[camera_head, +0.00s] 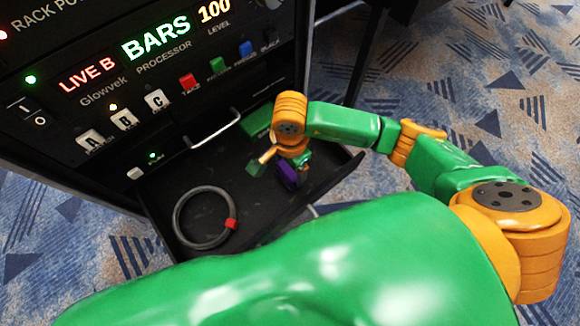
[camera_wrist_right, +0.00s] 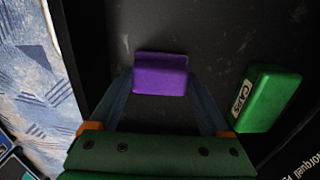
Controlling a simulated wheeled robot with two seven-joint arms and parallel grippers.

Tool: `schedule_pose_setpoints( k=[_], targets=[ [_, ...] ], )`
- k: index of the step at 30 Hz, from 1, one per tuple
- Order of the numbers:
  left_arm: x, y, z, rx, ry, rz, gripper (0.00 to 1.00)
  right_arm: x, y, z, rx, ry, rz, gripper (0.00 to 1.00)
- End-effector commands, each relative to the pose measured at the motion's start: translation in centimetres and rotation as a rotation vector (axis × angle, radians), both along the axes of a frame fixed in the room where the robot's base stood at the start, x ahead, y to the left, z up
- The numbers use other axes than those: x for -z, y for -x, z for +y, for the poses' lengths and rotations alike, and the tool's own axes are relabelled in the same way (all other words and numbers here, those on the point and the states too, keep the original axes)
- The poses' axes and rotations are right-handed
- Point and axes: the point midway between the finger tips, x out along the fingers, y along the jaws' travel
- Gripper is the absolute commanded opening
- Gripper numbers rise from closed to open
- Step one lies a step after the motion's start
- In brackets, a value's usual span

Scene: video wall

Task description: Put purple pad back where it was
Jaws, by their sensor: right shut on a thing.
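The purple pad (camera_head: 287,171) is a small block held over the black drawer (camera_head: 180,187). In the right wrist view the purple pad (camera_wrist_right: 161,73) sits between the two finger ends. My right gripper (camera_wrist_right: 160,84) is shut on it. In the head view my right gripper (camera_head: 279,171) points down into the drawer's right part and partly covers the pad. I cannot tell whether the pad touches the drawer floor. My left gripper is not in view.
A green box (camera_head: 259,120) with a pale label lies at the drawer's back; it also shows in the right wrist view (camera_wrist_right: 268,97). A coiled dark cable (camera_head: 178,222) with a red tag lies front left. The rack panel (camera_head: 150,75) stands behind, and a metal handle (camera_head: 213,130) juts out.

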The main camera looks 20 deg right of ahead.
Motion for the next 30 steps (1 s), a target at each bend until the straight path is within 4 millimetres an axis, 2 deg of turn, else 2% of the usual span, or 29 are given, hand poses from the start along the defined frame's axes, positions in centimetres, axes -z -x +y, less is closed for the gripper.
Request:
schedule_pose_setpoints(
  k=[2, 8, 9, 10, 17, 19, 27, 30],
  targets=[
    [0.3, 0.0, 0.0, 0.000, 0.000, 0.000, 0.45, 1.1, 0.0, 0.0, 0.000, 0.000, 0.001, 0.29],
    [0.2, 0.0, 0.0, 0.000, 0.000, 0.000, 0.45, 1.1, 0.0, -0.1, -0.001, 0.001, 0.000, 0.29],
    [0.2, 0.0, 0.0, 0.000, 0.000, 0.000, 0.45, 1.1, 0.0, -0.1, -0.001, 0.001, 0.000, 0.92],
    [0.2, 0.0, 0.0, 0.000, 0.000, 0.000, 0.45, 1.1, 0.0, -0.1, -0.001, 0.001, 0.000, 1.00],
    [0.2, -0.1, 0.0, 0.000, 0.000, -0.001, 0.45, 1.0, 0.0, -0.1, -0.002, 0.001, -0.001, 1.00],
    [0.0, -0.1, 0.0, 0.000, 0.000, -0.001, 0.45, 0.2, -0.1, -0.1, -0.002, 0.000, -0.003, 1.00],
    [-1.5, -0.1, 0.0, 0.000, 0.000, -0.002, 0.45, -7.1, -0.2, 0.0, -0.004, -0.001, -0.007, 1.00],
    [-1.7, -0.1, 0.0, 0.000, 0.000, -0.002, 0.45, -9.3, -0.1, 0.0, -0.003, -0.002, -0.005, 1.00]
  ],
)
